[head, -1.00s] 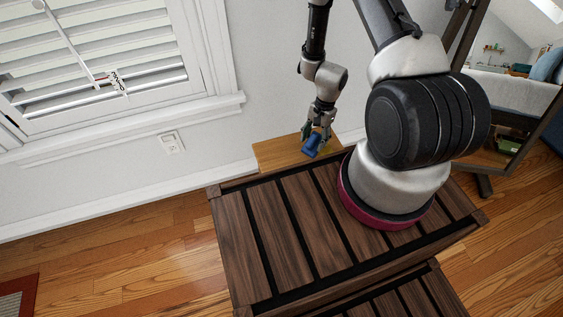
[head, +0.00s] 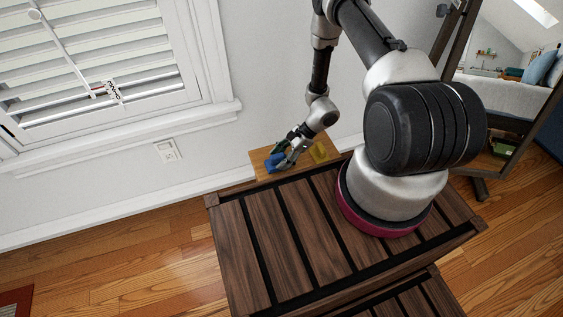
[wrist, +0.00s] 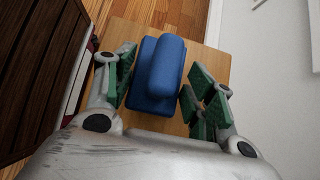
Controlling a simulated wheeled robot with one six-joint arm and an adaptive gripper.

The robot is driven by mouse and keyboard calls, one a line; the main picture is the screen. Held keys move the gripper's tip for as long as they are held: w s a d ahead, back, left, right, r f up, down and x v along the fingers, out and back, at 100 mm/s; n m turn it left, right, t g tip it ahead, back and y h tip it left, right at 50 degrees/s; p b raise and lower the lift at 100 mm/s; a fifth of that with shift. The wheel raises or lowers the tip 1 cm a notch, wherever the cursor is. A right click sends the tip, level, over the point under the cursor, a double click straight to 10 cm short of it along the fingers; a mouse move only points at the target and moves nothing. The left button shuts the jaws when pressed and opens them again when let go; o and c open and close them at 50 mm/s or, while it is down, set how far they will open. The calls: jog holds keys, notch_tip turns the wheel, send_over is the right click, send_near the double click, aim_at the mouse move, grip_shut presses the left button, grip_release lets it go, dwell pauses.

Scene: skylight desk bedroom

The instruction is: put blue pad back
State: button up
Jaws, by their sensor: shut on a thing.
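The blue pad (head: 274,164) is a blue block with a raised rounded bar on top. It also shows in the wrist view (wrist: 168,70), between the green fingers. My gripper (head: 280,158) is shut on it, and in the wrist view the gripper's fingers (wrist: 157,88) flank the pad's near end. The pad is over the left part of a light wooden board (head: 259,155); whether its underside touches the board cannot be told.
A dark slatted wooden platform (head: 262,240) lies in front. The white wall (head: 235,150) is close behind the board. A mirror (head: 490,100) stands at right.

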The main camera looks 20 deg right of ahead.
jog(key=shift+f, duration=1.25)
jog(key=o, duration=1.1)
jog(key=v, duration=1.2)
notch_tip(320, 180, up, 34)
jog(key=n+h, duration=0.3)
jog(key=n, duration=0.7)
jog(key=s+d+r+n+t+h, duration=0.2)
jog(key=s+r+n, duration=0.2)
jog(key=s+r, duration=0.5)
jog(key=s+d+r+n+t+h, duration=0.2)
jog(key=s+d+r+n+h, duration=0.1)
jog(key=s+r, duration=0.6)
jog(key=shift+s+n, duration=0.5)
jog(key=shift+s, duration=0.25)
